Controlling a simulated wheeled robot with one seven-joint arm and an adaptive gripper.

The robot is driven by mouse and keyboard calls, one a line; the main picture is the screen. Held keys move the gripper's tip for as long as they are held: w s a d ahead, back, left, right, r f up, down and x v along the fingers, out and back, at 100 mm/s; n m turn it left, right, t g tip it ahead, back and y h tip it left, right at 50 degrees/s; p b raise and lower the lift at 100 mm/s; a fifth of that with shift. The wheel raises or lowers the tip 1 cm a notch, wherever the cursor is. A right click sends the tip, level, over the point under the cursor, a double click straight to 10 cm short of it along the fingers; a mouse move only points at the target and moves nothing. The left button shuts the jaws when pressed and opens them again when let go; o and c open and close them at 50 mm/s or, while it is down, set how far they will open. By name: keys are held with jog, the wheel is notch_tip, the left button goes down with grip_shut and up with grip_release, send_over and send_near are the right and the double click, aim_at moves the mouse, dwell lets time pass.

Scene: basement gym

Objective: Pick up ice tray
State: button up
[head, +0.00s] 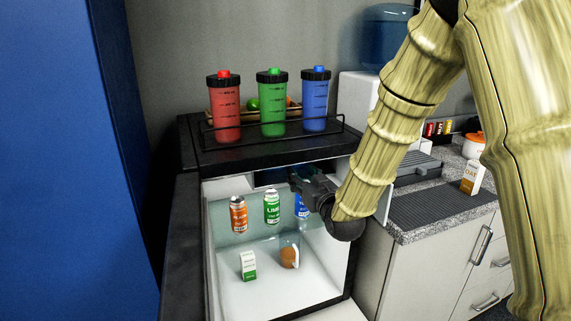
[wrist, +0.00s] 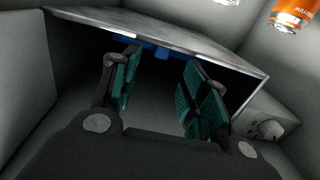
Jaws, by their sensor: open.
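My gripper (head: 298,184) is at the upper right of the open fridge (head: 215,290), its fingers pointing left into the dark top compartment. In the wrist view my gripper (wrist: 159,68) is open, its two teal-padded fingers apart and inside the opening of that compartment. A blue strip (wrist: 162,50), which may be the ice tray, shows at the back between and beyond the fingertips. Most of it is hidden in shadow and behind the compartment's upper edge. I see nothing held between the fingers. The head view does not show the tray clearly.
An orange can (head: 238,215), a green can (head: 272,207) and a partly hidden blue can (head: 301,206) stand below the compartment. A small carton (head: 248,266) and a jar (head: 290,255) are lower. Red (head: 224,108), green (head: 272,105) and blue (head: 315,102) bottles stand on top.

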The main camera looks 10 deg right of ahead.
aim_at(293, 166)
jog(key=shift+w+a, duration=0.2)
jog(key=shift+w, duration=0.7)
jog(key=shift+w+a, duration=0.15)
jog(key=shift+w, duration=0.8)
jog(key=shift+w+a, duration=0.2)
jog(key=shift+w, duration=0.7)
jog(key=shift+c, duration=0.2)
grip_shut()
